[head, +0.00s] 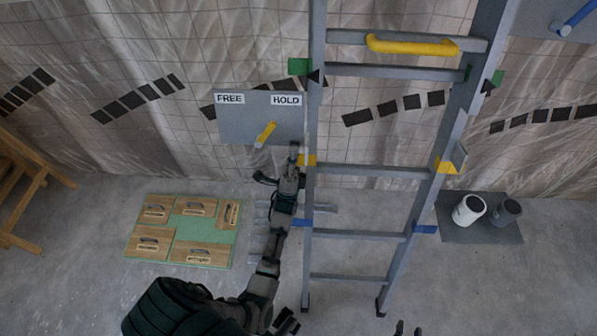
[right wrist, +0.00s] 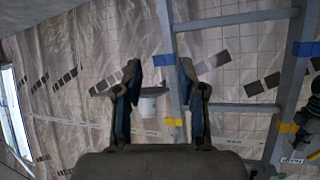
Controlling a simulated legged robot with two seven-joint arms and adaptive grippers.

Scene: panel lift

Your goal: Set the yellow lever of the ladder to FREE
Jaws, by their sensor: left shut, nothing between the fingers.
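The yellow lever (head: 267,132) sits on a grey panel (head: 232,130) left of the ladder (head: 313,120). The panel carries a FREE label (head: 230,98) at upper left and a HOLD label (head: 286,100) at upper right. The lever slants, its upper end leaning right toward HOLD. My left gripper (head: 283,166) is shut and empty, just below and right of the lever, close to the ladder's left rail; I see no contact with the lever. My right gripper (right wrist: 160,78) is open in the right wrist view, with nothing between its fingers; its tips (head: 408,328) show at the head view's bottom edge.
A yellow handle (head: 412,46) is on an upper rung. Two pots stand on a dark mat (head: 480,233) at right. A wooden trestle (head: 25,190) stands at far left. Plastic sheeting covers the wall behind.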

